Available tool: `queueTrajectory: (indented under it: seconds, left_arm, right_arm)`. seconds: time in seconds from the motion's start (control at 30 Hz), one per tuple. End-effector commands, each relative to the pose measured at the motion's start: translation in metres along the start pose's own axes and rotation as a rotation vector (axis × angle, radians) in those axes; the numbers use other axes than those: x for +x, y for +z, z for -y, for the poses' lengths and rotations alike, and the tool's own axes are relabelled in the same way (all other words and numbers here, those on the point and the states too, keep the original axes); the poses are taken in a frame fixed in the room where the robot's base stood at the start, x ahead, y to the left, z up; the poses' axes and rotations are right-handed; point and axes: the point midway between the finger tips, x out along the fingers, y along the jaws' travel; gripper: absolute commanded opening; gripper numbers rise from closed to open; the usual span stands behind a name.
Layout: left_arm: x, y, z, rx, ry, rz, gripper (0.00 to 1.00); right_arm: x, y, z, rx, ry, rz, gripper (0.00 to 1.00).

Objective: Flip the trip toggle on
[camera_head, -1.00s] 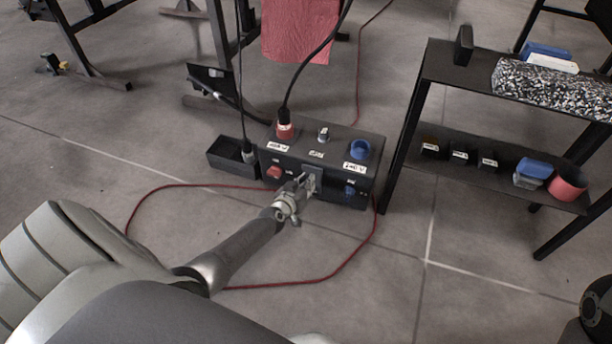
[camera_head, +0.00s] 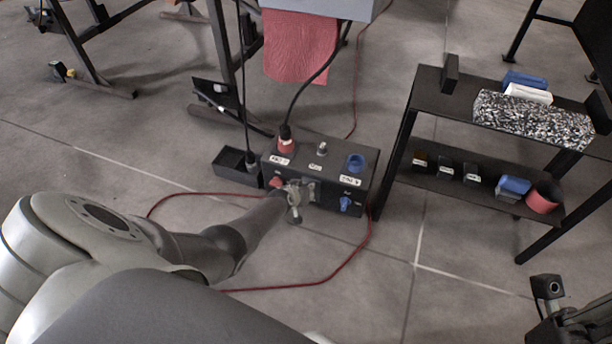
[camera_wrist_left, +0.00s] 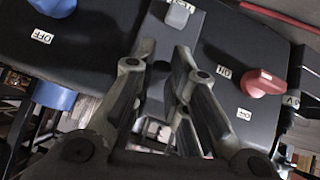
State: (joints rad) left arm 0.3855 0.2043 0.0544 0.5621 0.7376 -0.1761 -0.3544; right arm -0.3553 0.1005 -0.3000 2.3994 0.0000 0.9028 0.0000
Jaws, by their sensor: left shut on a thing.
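A dark control box (camera_head: 335,205) stands on the floor in the middle of the head view. Its front has a red knob (camera_head: 275,183) at the left, a pale plate (camera_head: 309,190) in the middle and a blue knob (camera_head: 346,204) at the right. My left gripper (camera_head: 299,188) is at the pale plate, shut on the trip toggle, which its fingers mostly hide. The fingers (camera_wrist_left: 166,62) also show in the left wrist view, with the red knob (camera_wrist_left: 263,82) to their right. Part of my right arm's end (camera_head: 580,322) shows at the lower right; its jaw state is unclear.
A grey knob (camera_head: 321,148), a blue ring socket (camera_head: 356,162) and a red plug (camera_head: 285,142) with a black cable are on the box top. A black bin (camera_head: 238,172) stands left of it, a dark shelf (camera_head: 432,93) right. A red cable (camera_head: 335,275) loops on the floor.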

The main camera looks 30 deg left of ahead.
Motion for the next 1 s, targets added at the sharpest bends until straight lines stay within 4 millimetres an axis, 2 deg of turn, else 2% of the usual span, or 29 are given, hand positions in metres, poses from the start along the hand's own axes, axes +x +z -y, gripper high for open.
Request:
queueTrajectory:
  seconds: [0.1, 0.4, 1.0]
  left_arm:
    - [-0.002, -0.004, -0.001, -0.002, -0.006, 0.037, 0.00]
    - [-0.002, -0.006, -0.001, -0.009, -0.018, 0.102, 0.00]
    - [-0.001, -0.007, -0.001, -0.010, -0.025, 0.136, 0.00]
  right_arm:
    - [0.009, -0.002, 0.000, 0.000, -0.001, -0.002, 0.00]
    - [0.018, -0.004, 0.000, 0.000, -0.001, -0.002, 0.00]
    - [0.022, -0.004, 0.001, 0.000, -0.001, -0.002, 0.00]
